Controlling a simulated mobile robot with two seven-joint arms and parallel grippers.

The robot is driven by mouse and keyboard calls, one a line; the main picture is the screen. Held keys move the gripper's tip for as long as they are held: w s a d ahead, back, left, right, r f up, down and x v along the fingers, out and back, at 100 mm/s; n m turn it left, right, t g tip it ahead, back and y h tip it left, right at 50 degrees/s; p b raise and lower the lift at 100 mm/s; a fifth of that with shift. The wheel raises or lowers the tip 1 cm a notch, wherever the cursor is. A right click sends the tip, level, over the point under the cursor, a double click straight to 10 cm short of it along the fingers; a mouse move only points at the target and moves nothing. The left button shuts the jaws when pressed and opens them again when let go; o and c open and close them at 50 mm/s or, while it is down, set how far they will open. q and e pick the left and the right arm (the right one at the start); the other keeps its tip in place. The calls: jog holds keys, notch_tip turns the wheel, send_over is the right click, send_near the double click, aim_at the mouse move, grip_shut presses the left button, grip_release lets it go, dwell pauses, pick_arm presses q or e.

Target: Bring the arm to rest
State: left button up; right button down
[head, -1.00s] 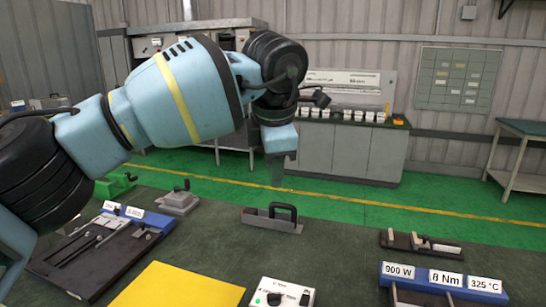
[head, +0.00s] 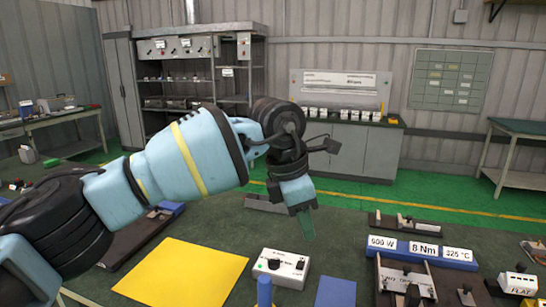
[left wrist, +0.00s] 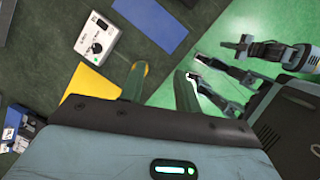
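My left arm, light blue and black, comes in from the left in the head view and reaches over the dark green bench top (head: 215,222). My left gripper (head: 303,222) points down above the bench, in front of a grey block (head: 262,203) that it partly hides. In the left wrist view the two green fingers of the left gripper (left wrist: 160,82) stand apart with nothing between them, so it is open and empty.
A yellow mat (head: 183,272), a white control box (head: 281,268), a blue mat (head: 336,291) and a blue label block (head: 420,250) lie on the bench. The control box also shows in the left wrist view (left wrist: 98,42). Shelves (head: 195,75) stand behind.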

pick_arm(q)
jog(key=s+d+f+n+g+h, duration=0.3)
jog(key=s+d+f+g+h, duration=0.45)
jog(key=s+d+h, duration=0.25)
jog(key=a+f+m+t+y+b, duration=0.1)
jog(key=a+f+m+t+y, duration=0.1)
jog(key=a+f+m+t, duration=1.2)
jog(key=a+f+m+t+y, duration=0.2)
jog(key=a+f+m+t, duration=0.65)
jog(key=m, duration=1.15)
jog(key=s+a+f+n+g+y, duration=0.3)
jog(key=s+a+f, duration=0.3)
jog(key=s+f, duration=0.4)
jog(key=s+a+f+n+g+y, duration=0.4)
jog(key=s+a+f+n, duration=0.2)
jog(key=s+f, duration=0.4)
jog(key=shift+s+a+f+b, duration=0.3)
jog(key=shift+s+a, duration=0.4)
jog(key=shift+s, duration=0.35)
pick_arm(e)
jog(key=shift+s+a+f+g, duration=0.2)
jog(key=shift+s+f+g, duration=0.1)
jog(key=shift+s+f, duration=0.75)
